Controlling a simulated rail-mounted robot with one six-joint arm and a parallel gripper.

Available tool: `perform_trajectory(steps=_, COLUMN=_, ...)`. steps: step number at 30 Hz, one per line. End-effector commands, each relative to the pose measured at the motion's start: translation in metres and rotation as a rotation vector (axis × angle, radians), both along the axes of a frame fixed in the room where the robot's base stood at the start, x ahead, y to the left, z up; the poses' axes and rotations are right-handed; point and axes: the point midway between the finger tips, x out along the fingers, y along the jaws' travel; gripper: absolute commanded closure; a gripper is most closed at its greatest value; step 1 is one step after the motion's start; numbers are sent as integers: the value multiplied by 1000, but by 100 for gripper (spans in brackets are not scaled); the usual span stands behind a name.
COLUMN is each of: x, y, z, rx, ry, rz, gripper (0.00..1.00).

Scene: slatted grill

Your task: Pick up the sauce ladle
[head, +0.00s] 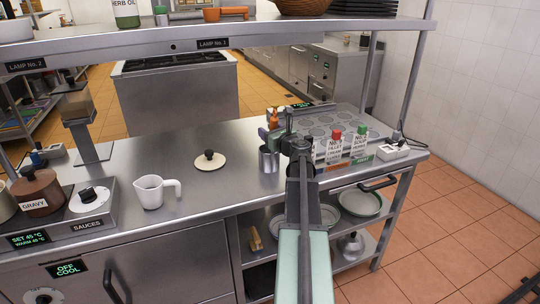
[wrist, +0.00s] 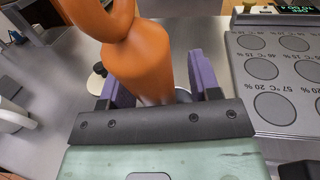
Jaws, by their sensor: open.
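An orange handle (head: 273,119), which looks like the sauce ladle's, rises above a small metal pot (head: 268,160) on the steel counter. My gripper (head: 287,140) is beside it, at the pot's right and partly covering it. In the wrist view the orange handle (wrist: 140,58) is large and close, between or just in front of the two purple fingers of my gripper (wrist: 160,84). The fingers are apart, one on each side of it, and I see no clear grip. The ladle's lower end is hidden.
A grey tray with round wells (wrist: 280,75) lies to the right, with bottles (head: 335,145) at its front. A white jug (head: 155,191) and a lid with a black knob (head: 209,160) stand to the left. An overhead shelf (head: 190,38) spans the counter.

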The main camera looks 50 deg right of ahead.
Motion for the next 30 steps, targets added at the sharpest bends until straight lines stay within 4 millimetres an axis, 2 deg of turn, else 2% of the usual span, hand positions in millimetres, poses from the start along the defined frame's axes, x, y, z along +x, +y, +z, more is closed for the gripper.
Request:
perform_trajectory(steps=1, x=0, y=0, z=0, rx=0, ry=0, rz=0, gripper=48)
perform_trajectory(steps=9, x=0, y=0, z=0, rx=0, ry=0, rz=0, gripper=89)
perform_trajectory(steps=12, x=0, y=0, z=0, rx=0, ry=0, rz=0, gripper=100)
perform_trajectory(steps=23, x=0, y=0, z=0, rx=0, ry=0, rz=0, gripper=100)
perform_trajectory(steps=30, x=0, y=0, z=16, rx=0, ry=0, rz=1, gripper=100)
